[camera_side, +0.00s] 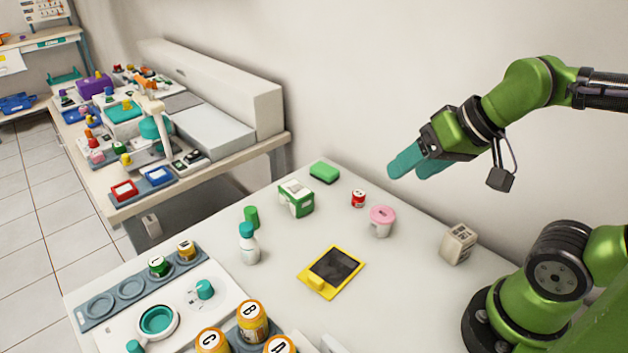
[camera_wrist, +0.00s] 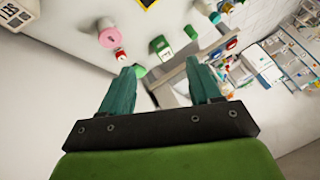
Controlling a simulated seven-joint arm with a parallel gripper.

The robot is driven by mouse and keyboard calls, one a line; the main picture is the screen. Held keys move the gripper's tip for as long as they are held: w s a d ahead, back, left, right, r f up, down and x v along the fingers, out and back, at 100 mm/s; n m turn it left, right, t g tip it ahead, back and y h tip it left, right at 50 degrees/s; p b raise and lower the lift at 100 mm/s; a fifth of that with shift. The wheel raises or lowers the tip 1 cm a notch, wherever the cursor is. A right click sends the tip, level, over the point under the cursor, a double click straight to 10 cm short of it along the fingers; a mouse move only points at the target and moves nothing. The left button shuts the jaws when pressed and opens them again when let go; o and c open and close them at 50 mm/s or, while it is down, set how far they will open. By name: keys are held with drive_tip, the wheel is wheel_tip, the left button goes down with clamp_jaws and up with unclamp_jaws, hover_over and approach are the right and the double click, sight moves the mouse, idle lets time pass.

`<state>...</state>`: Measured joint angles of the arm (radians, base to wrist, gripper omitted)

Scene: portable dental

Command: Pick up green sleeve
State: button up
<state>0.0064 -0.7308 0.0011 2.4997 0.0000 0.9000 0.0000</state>
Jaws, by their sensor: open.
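A small upright green cylinder (camera_side: 251,216), which looks like the green sleeve, stands on the white table behind a white bottle with a teal cap (camera_side: 249,244). In the wrist view the green cylinder (camera_wrist: 191,33) shows small, beyond the fingertips. My gripper (camera_side: 404,168) is open and empty, high above the table at the right, well apart from the cylinder. Its two teal fingers also show in the wrist view (camera_wrist: 161,68), spread apart with nothing between them.
A green-and-white box (camera_side: 296,198), green block (camera_side: 324,172), red can (camera_side: 358,198), pink-lidded tub (camera_side: 381,221) and beige box (camera_side: 459,243) stand on the table. A yellow-framed dark pad (camera_side: 332,271) lies mid-table. A grey tray (camera_side: 100,308) holds jars. The wall is behind.

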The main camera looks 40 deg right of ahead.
drive_tip(key=w+a+f+n+g, duration=0.15)
drive_tip(key=w+f, duration=0.25)
drive_tip(key=w, duration=0.4)
drive_tip(key=n+y, duration=0.1)
drive_tip(key=n, duration=0.9)
approach(250, 210)
drive_tip(key=shift+m+g, duration=0.25)
drive_tip(key=x, duration=0.6)
drive_tip(key=shift+w+d+f, duration=0.2)
drive_tip(key=shift+w+f, duration=0.1)
drive_tip(key=shift+w, duration=0.05)
drive_tip(key=shift+a+x, duration=0.1)
drive_tip(key=shift+x, duration=1.25)
drive_tip(key=shift+a+x, duration=0.15)
drive_tip(key=shift+x, duration=1.15)
drive_tip(key=shift+r, duration=0.1)
drive_tip(key=c, duration=1)
